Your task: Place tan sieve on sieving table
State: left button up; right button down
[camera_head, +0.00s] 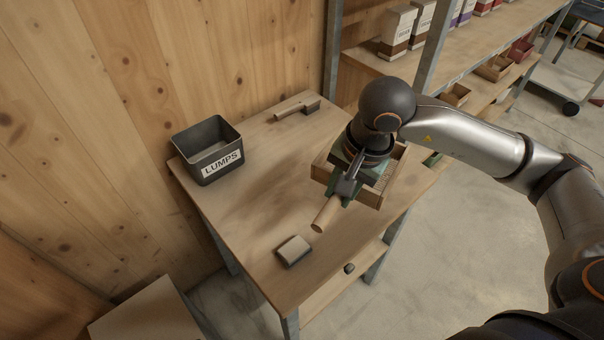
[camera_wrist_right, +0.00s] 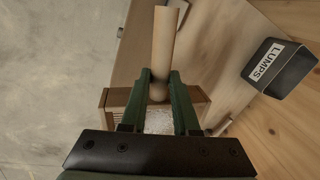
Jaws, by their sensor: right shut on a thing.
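The tan sieve (camera_head: 369,198) is a square wooden frame with a mesh floor and a round handle (camera_head: 325,214). It is at the right edge of the wooden sieving table (camera_head: 245,215); I cannot tell whether it touches the top. My right gripper (camera_head: 345,190) is shut on the handle near the frame and hides part of the sieve. In the right wrist view, the green fingers (camera_wrist_right: 161,84) straddle the handle (camera_wrist_right: 164,42), with the sieve frame (camera_wrist_right: 117,97) behind them and pale mesh between. My left gripper is not in view.
A dark bin labelled LUMPS (camera_head: 207,150) stands at the table's back left. A wooden-handled brush (camera_head: 297,107) lies at the back, and a small block (camera_head: 294,251) near the front. The table's middle is clear. Shelves (camera_head: 470,50) stand behind right.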

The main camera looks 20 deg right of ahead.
aim_at(332, 168)
jog(key=f+m, duration=0.1)
jog(key=m, duration=0.1)
jog(key=shift+d+f+m+b, duration=0.15)
jog(key=shift+m+b, duration=0.15)
jog(key=shift+b, duration=0.05)
jog(key=shift+w+m+h, duration=0.15)
jog(key=shift+m+h, duration=0.15)
jog(key=shift+w+d+f, duration=0.15)
jog(key=shift+w, duration=0.1)
jog(key=w+f, duration=0.1)
jog(key=w, duration=0.1)
jog(key=w+d+f+p, duration=0.1)
jog(key=w, duration=0.2)
jog(key=w+d+f, duration=0.1)
jog(key=w, duration=0.2)
jog(key=shift+d+f, duration=0.15)
jog(key=shift+f, duration=0.15)
jog(key=w+f, duration=0.2)
jog(key=w+d+f, duration=0.1)
jog(key=w+f, duration=0.1)
jog(key=f, duration=0.1)
jog(key=shift+d+p, duration=0.1)
jog(key=shift+p, duration=0.25)
jog(key=shift+w+f, duration=0.25)
jog(key=shift+f, duration=0.1)
notch_tip(332, 168, down, 3)
jog(key=shift+w+d+p, duration=0.1)
jog(key=shift+w+p, duration=0.05)
jog(key=shift+p, duration=0.3)
jog(key=shift+f, duration=0.2)
